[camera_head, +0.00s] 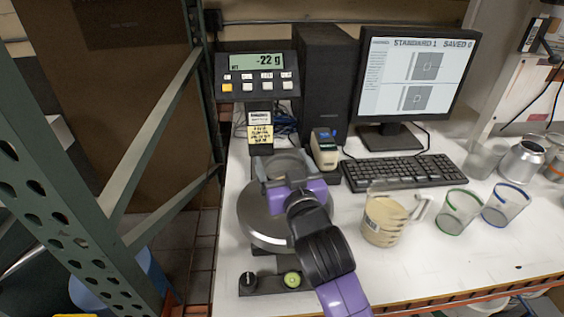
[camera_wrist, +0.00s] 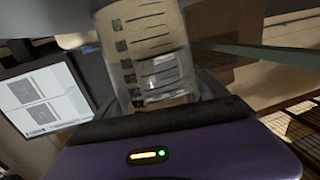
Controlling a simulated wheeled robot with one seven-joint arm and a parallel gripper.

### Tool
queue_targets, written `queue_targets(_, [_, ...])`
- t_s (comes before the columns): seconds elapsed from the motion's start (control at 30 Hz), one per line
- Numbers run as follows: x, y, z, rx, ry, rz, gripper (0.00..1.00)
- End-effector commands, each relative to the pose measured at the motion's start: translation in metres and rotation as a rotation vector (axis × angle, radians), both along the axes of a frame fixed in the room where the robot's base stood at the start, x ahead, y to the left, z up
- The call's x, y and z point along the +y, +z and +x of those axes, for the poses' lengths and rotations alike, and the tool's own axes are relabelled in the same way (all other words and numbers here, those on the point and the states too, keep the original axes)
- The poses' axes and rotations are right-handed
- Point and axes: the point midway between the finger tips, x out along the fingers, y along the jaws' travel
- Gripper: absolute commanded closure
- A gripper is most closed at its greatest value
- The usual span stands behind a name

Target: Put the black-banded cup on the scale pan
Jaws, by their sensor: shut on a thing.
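My gripper (camera_head: 287,183) is shut on a clear greyish cup (camera_head: 284,160), over the back part of the round metal scale pan (camera_head: 258,230). In the wrist view the cup (camera_wrist: 145,45) fills the space beyond my gripper and shows dark square marks and printed lines. Its band colour is not clear, and its lower part is hidden by my gripper in the head view. I cannot tell whether the cup touches the pan. The scale display (camera_head: 256,62) reads -22 g.
Right of the pan stand a beige jug (camera_head: 384,220), a green-rimmed cup (camera_head: 458,214) and a blue-rimmed cup (camera_head: 505,206). A small bottle-like device (camera_head: 324,149) stands close behind the pan. A keyboard (camera_head: 404,172) and monitor (camera_head: 417,75) are behind. A green rack post (camera_head: 60,200) is at left.

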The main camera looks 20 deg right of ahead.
Motion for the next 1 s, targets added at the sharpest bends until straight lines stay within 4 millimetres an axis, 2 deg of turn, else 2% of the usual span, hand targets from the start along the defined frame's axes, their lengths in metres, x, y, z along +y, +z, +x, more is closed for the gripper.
queue_targets(0.03, [0.0,-0.002,0.0,-0.001,0.0,0.0,0.66])
queue_targets(0.07, [0.0,-0.002,0.0,0.0,0.0,0.0,0.12])
queue_targets(0.1, [0.0,-0.001,0.0,0.0,0.0,0.0,0.04])
queue_targets(0.13, [0.0,-0.001,0.0,0.001,0.0,0.0,0.0])
queue_targets(0.47, [0.0,0.005,0.0,0.0,0.0,0.0,0.0])
queue_targets(0.57, [0.002,0.0,-0.013,0.001,0.001,-0.001,0.0])
queue_targets(1.0, [0.014,0.005,-0.097,0.0,0.001,-0.001,0.0])
